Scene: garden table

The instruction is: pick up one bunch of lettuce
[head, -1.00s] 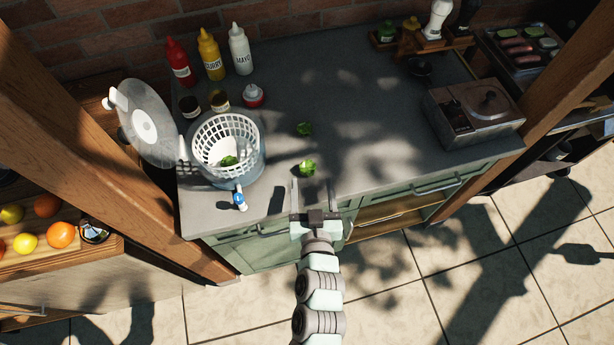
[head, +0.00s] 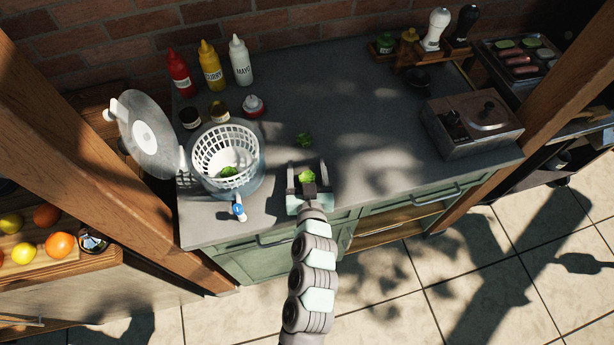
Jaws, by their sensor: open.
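One bunch of green lettuce (head: 307,176) lies near the counter's front edge, between the two fingers of my gripper (head: 306,170). My gripper is open, with one finger on each side of this bunch; whether either finger touches it I cannot tell. The gripper's body hides the bunch's near side. A second bunch of lettuce (head: 304,140) lies on the counter just beyond. More lettuce (head: 229,171) lies inside the white slotted basket (head: 224,147) of the salad spinner at the left.
The spinner's clear lid (head: 146,135) stands tilted open at the left. Sauce bottles (head: 210,65), jars (head: 218,110) and a small red-and-white container (head: 252,106) stand behind the spinner. A metal box (head: 472,125) is at the right. The counter's middle (head: 365,115) is clear.

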